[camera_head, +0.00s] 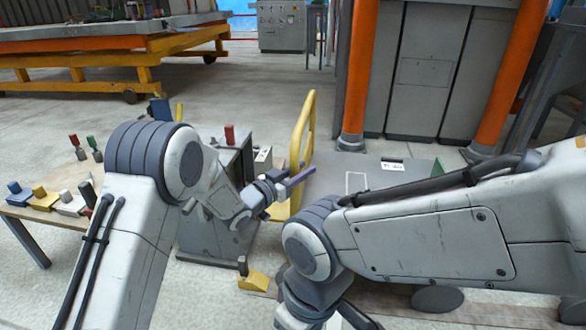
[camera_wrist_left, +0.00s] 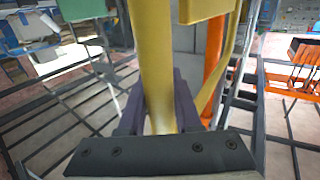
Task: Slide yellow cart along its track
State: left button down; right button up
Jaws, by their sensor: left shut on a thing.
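A yellow tubular handle (camera_head: 308,125) stands upright at the middle of the head view, at the left end of a low grey deck (camera_head: 421,172). I take these to be the cart. My left gripper (camera_head: 298,178) reaches the handle from the left. In the left wrist view, its purple fingers (camera_wrist_left: 160,105) are shut on the upright yellow bar (camera_wrist_left: 154,55), one on each side. My right arm crosses in front of the deck and hides much of it. My right gripper is not visible. I cannot make out the track clearly.
A grey cabinet (camera_head: 220,215) stands left of the handle, beside a low table (camera_head: 60,222) with coloured blocks and levers. A yellow wedge (camera_head: 254,280) lies on the floor in front. Orange posts (camera_head: 360,70) and a large grey cabinet (camera_head: 432,70) stand behind. A yellow-orange trolley (camera_head: 110,50) is at back left.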

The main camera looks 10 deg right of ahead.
pick_arm(q)
jog(key=shift+w+a, duration=0.15)
jog(key=shift+a, duration=0.05)
jog(key=shift+w+a, duration=0.1)
jog(key=c, duration=0.6)
grip_release()
jog(key=shift+a, duration=0.1)
jog(key=shift+s, duration=0.25)
jog(key=p+v, duration=0.4)
jog(key=v, duration=0.6)
